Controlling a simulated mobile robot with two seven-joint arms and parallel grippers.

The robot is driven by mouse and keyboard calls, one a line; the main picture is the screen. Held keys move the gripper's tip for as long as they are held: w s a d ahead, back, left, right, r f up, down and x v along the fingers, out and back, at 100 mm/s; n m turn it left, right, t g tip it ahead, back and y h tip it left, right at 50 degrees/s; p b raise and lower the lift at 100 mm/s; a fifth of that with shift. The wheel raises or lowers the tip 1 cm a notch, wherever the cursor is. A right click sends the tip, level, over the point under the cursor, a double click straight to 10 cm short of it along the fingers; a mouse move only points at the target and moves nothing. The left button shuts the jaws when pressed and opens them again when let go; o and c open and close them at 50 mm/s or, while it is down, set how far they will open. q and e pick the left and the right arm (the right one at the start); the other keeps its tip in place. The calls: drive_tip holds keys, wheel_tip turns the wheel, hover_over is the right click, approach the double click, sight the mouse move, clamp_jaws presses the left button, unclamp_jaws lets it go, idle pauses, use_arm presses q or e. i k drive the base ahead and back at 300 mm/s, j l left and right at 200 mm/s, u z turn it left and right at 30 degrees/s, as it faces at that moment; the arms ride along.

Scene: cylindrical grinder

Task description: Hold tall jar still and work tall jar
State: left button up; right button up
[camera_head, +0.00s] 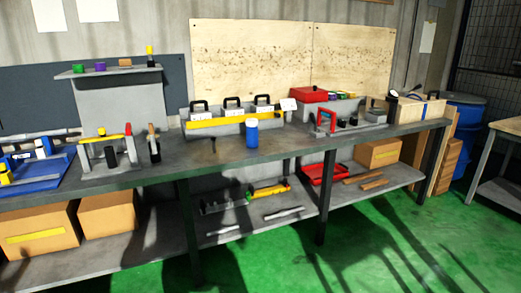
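A blue upright jar with a pale top (252,135) stands on the grey workbench (290,148), near the middle of its top. It looks like the tall jar. Neither of my grippers shows in the head view, and nothing touches the jar. A small dark object (222,155) stands or lies on the bench to the left of the jar.
A grey box with black handles and a yellow strip (205,123) stands behind the jar. Tool holders stand left (110,155) and right (345,122), with a blue tray (40,172) far left. Bench top around the jar's front is clear.

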sight(252, 137)
drive_tip(key=i+j, duration=0.2)
drive_tip(key=i+j+z, duration=0.15)
drive_tip(key=j, duration=0.3)
drive_tip(key=i+j, duration=0.2)
drive_tip(key=j, duration=0.15)
drive_tip(key=i+l, duration=0.15)
drive_tip(key=i, duration=0.3)
drive_tip(key=i+l+u, duration=0.1)
drive_tip(key=i, duration=0.35)
drive_tip(key=i+l, duration=0.25)
drive_tip(key=i, duration=0.15)
drive_tip(key=i+l+u, duration=0.15)
drive_tip(key=i, duration=0.3)
